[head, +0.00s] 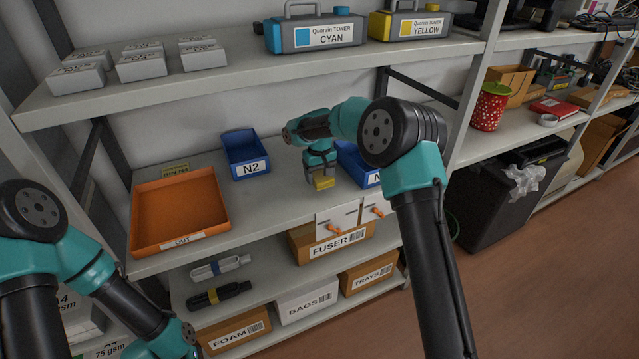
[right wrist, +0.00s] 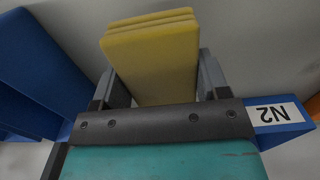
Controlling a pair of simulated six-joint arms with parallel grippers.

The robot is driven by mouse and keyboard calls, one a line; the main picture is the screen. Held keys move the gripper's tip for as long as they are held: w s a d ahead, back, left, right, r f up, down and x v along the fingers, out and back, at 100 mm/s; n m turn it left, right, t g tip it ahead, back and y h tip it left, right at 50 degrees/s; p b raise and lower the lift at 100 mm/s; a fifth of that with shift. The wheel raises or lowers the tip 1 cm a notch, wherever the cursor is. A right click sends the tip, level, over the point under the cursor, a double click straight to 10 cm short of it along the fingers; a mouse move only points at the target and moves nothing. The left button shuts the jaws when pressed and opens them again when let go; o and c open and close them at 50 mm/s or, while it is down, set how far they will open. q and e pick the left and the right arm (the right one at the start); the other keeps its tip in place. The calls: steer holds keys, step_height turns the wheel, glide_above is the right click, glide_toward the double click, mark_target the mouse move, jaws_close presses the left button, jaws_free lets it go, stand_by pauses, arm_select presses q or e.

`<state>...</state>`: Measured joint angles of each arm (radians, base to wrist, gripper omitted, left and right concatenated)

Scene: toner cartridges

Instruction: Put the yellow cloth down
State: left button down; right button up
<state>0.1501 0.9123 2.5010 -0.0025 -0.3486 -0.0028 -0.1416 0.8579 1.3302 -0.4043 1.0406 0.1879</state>
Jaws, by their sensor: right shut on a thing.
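The yellow cloth (head: 324,183) is a small folded block in the head view. My right gripper (head: 321,175) is shut on it and points down over the middle shelf, between the two blue bins. In the right wrist view the cloth (right wrist: 150,62) shows its layered folds between the two fingers of the gripper (right wrist: 155,85). I cannot tell from these views whether the cloth touches the shelf. Part of my left arm shows at the lower left of the head view, but its gripper is out of the picture.
A blue bin marked N2 (head: 246,150) stands left of the cloth; another blue bin (head: 352,158) is to its right, partly hidden by my arm. An orange tray marked OUT (head: 222,212) is farther left. Toner cartridges (head: 315,33) stand on the shelf above.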

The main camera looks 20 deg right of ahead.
mark_target(319, 173)
steer(key=shift+f, duration=1.75)
steer(key=shift+f, duration=0.15)
steer(key=o, duration=0.8)
steer(key=shift+o, duration=0.2)
step_height(319, 173, up, 12)
steer(key=shift+r, duration=0.15)
